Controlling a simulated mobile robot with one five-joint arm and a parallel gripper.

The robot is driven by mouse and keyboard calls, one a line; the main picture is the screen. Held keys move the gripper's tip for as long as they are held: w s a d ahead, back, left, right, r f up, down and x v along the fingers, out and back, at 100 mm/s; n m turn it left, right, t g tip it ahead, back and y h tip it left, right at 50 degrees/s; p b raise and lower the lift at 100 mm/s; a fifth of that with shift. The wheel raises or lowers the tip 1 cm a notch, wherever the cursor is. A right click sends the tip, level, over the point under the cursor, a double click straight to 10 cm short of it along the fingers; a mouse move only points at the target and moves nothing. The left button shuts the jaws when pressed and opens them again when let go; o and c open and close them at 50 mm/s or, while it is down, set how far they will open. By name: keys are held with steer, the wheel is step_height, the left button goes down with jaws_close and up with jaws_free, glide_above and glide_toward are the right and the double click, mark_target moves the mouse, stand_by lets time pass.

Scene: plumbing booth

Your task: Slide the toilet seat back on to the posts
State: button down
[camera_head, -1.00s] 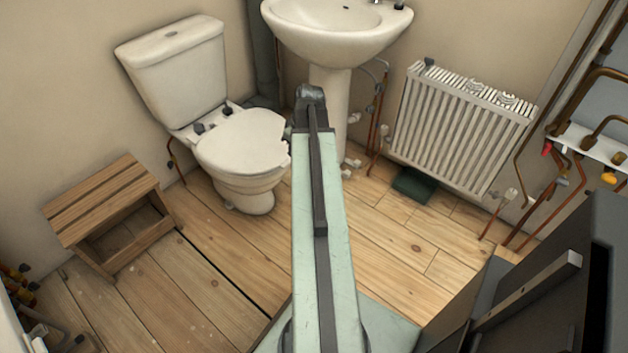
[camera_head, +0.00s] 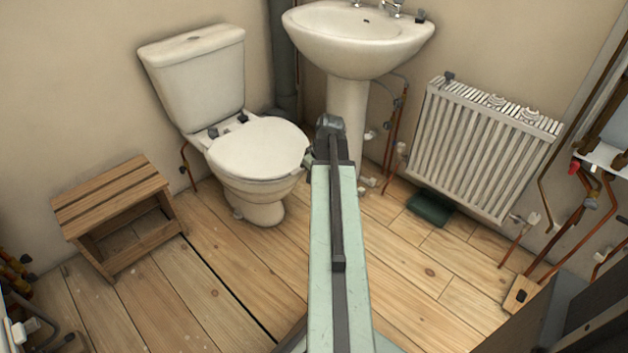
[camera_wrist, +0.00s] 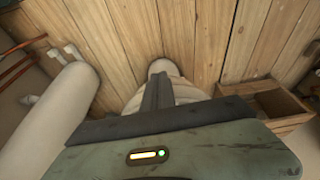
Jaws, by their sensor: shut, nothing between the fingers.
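The white toilet (camera_head: 257,205) stands against the back wall in the head view. Its white seat (camera_head: 258,150) lies flat over the bowl, just in front of two dark posts (camera_head: 213,132) at the foot of the cistern. I cannot tell whether the seat touches the posts. My gripper (camera_wrist: 158,80) is shut and empty in the wrist view, with its dark fingers together in front of the pale toilet base (camera_wrist: 164,68). In the head view my arm's end is at the right side of the seat and mostly hides the gripper. The seat cannot be made out in the wrist view.
The basin pedestal (camera_head: 346,110) stands right of the toilet, close behind my arm. A wooden stool (camera_head: 113,205) is to the left. A radiator (camera_head: 482,150) and copper pipes (camera_head: 572,225) are at the right.

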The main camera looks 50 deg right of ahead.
steer(key=shift+w+f, duration=0.2)
steer(key=shift+w, duration=0.55)
steer(key=shift+w+f, duration=0.25)
steer(key=shift+w, duration=0.5)
steer(key=shift+w+f, duration=0.2)
steer(key=shift+w, duration=0.55)
steer(key=shift+w, duration=0.15)
steer(key=shift+w, duration=1.1)
steer(key=shift+s, duration=0.1)
steer(key=shift+s, duration=0.3)
steer(key=p, duration=1)
glide_toward(298, 172)
steer(key=s, duration=0.4)
steer(key=shift+w+a+r, duration=0.1)
steer(key=shift+w+r, duration=0.05)
steer(key=shift+r, duration=0.05)
